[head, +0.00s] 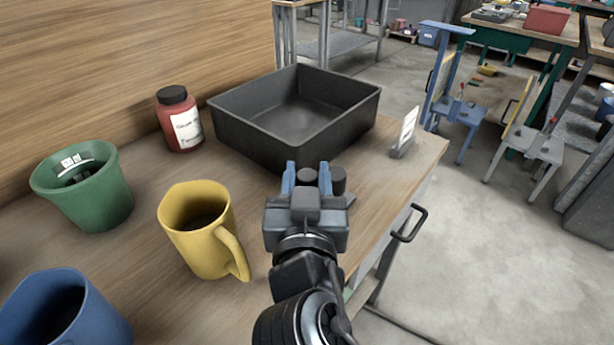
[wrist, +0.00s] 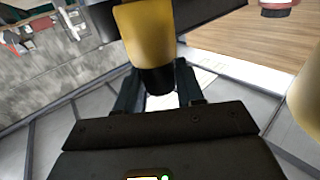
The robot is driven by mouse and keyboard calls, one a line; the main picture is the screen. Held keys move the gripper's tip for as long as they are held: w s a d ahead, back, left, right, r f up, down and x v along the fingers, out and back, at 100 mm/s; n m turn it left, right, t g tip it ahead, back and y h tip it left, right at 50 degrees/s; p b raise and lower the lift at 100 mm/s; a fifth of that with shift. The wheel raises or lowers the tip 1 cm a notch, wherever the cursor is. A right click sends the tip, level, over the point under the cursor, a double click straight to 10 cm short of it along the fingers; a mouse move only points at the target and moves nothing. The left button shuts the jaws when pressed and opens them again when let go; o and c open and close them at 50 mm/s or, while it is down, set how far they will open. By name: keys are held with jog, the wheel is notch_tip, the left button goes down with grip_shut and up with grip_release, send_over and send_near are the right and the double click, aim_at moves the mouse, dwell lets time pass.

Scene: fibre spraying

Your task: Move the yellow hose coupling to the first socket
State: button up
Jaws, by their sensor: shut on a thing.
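My gripper (head: 307,178) is over the right part of the workbench, in front of the black tray. In the wrist view its two fingers (wrist: 157,88) are shut on the yellow hose coupling (wrist: 146,35), a yellow cylinder with a black end (wrist: 154,80) between them. In the head view the coupling's yellow body is not visible; a dark round part (head: 307,175) shows between the fingers and another dark part (head: 338,180) just right of them. I cannot make out a first socket in either view.
A black tray (head: 232,130) stands behind my gripper. A red jar (head: 180,125), green pot (head: 95,205), yellow mug (head: 205,245) and blue mug (head: 70,320) stand to the left. A white card on a stand (head: 406,135) is near the bench's right edge. Open floor (head: 480,240) lies right.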

jog(key=shift+f, duration=0.25)
jog(key=o, duration=1.2)
jog(key=s+b, duration=0.1)
jog(key=s, duration=0.6)
jog(key=shift+s+d+b, duration=0.1)
jog(key=shift+s+b, duration=0.3)
